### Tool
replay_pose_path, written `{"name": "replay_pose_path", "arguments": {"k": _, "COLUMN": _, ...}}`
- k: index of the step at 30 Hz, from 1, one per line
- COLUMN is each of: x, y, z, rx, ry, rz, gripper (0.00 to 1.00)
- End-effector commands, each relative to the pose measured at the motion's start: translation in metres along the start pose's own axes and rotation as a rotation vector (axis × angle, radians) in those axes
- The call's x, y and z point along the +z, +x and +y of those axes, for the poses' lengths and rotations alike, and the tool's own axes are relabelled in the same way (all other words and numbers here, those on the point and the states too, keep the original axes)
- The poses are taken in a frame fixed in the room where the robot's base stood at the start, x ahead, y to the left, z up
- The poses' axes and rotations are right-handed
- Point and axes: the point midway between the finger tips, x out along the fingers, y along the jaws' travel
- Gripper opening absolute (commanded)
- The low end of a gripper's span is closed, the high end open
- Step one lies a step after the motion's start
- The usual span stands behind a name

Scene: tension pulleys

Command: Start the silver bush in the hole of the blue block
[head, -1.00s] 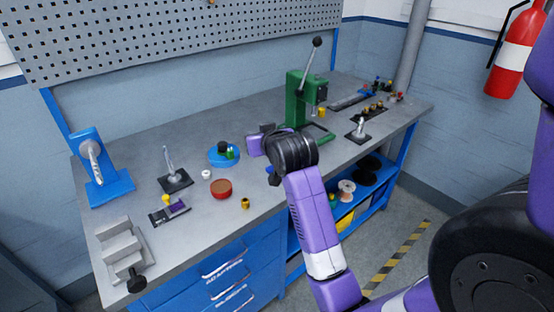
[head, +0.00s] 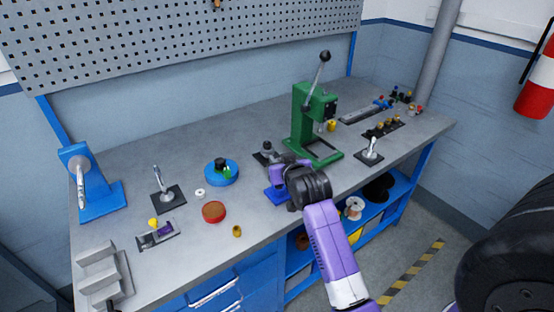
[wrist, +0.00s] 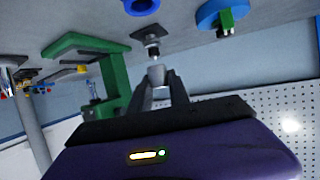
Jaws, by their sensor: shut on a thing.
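My gripper (wrist: 158,78) is shut on the silver bush (wrist: 157,74), a small light-grey cylinder between the fingertips in the wrist view. The blue block (head: 276,195) sits on the bench near its front edge, just left of my wrist in the head view. Part of it shows at the top edge of the wrist view (wrist: 141,6), with a dark round opening. The bush is apart from the block in the wrist view. In the head view, my purple wrist is above and behind the block, and the fingertips and bush cannot be made out.
A black plate with an upright knob (wrist: 151,38) stands close to the bush. The green press (head: 304,118) stands behind and right of my wrist. A blue round stand with a green part (head: 221,172) and a red dish (head: 214,211) lie left. Bench between them is clear.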

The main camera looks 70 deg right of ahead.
Motion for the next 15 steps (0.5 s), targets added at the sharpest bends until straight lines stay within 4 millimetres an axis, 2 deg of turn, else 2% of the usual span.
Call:
{"name": "replay_pose_path", "arguments": {"k": 7, "x": 0.009, "y": 0.004, "z": 0.0, "rx": 0.0, "ry": 0.0, "rz": 0.0, "gripper": 0.0}}
{"name": "replay_pose_path", "arguments": {"k": 15, "x": 0.031, "y": 0.013, "z": 0.001, "rx": 0.001, "ry": 0.001, "rz": 0.0, "gripper": 0.0}}
